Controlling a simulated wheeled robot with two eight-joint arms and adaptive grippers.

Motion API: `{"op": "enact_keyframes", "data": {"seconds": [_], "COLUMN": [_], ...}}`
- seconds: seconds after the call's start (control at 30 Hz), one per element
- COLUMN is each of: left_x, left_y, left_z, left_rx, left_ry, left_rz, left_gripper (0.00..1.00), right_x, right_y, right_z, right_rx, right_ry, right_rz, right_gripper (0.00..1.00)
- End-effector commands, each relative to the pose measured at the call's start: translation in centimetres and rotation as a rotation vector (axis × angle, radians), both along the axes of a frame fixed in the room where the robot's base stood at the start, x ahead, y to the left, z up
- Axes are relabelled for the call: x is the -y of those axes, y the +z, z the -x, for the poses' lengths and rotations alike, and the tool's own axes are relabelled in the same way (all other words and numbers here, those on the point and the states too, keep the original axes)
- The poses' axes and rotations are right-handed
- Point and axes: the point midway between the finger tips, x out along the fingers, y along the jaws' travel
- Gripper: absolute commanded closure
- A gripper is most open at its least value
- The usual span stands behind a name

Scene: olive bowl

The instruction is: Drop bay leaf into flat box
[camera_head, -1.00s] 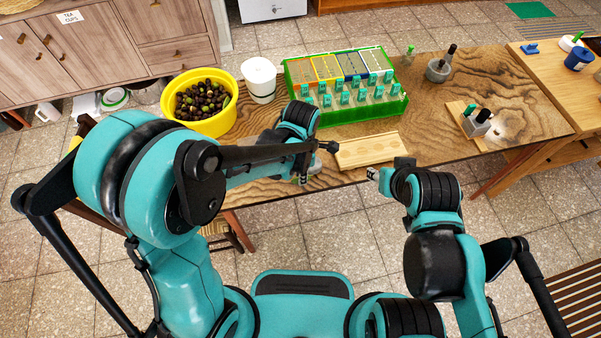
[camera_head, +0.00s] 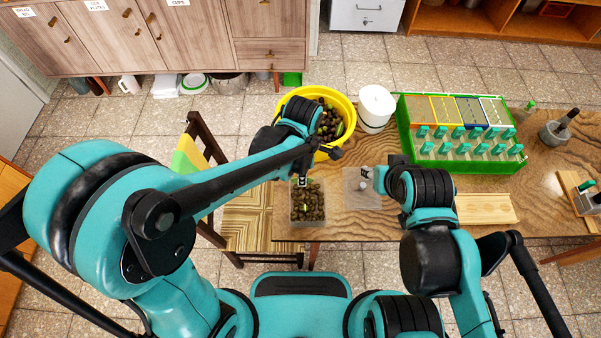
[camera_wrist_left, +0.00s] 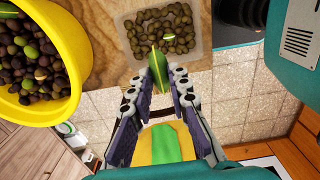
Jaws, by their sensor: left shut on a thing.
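My left gripper (camera_head: 303,182) is shut on a green bay leaf (camera_wrist_left: 158,70), which points up between the fingertips in the left wrist view. The leaf's tip reaches the near edge of a clear, shallow box of olives (camera_wrist_left: 196,50) in that picture; the height between them is unclear. The box of olives also shows on the table in the head view (camera_head: 295,219), just below my left gripper. A flat, translucent square piece (camera_head: 355,201), box or lid, lies to its right. My right gripper (camera_head: 368,173) is over it; its jaws are too small to read.
A yellow bowl of olives (camera_head: 349,105) with green leaves stands behind, beside a white canister (camera_head: 376,106). A green crate of labelled compartments (camera_head: 460,168) and a wooden board (camera_head: 486,208) are to the right. A chair (camera_head: 262,225) stands at the table's left end.

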Motion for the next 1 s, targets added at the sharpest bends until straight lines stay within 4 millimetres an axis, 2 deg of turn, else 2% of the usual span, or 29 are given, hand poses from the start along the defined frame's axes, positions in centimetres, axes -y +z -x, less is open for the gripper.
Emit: {"op": "enact_keyframes", "data": {"seconds": [0.5,0.87,0.9,0.97,1.0], "left_x": [0.0,0.0,0.0,0.0,0.0], "left_y": [-5.5,-5.9,-5.9,-5.9,-5.9], "left_z": [0.0,0.0,0.0,0.0,0.0], "left_rx": [0.000,0.000,0.000,0.000,0.000], "left_ry": [0.001,0.001,0.001,0.001,0.001], "left_rz": [0.000,0.000,0.000,0.000,0.000], "left_gripper": [0.91,0.91,0.75,0.59,0.59], "right_x": [0.0,0.0,0.0,0.0,0.0], "right_y": [-4.4,-4.6,-4.6,-4.6,-4.6], "right_z": [0.0,0.0,0.0,0.0,0.0], "right_rx": [0.000,0.000,0.000,0.000,0.000], "right_ry": [0.000,0.000,0.000,0.000,0.000], "right_rz": [0.000,0.000,0.000,0.000,0.000], "right_gripper": [0.60,0.60,0.60,0.60,0.60]}}
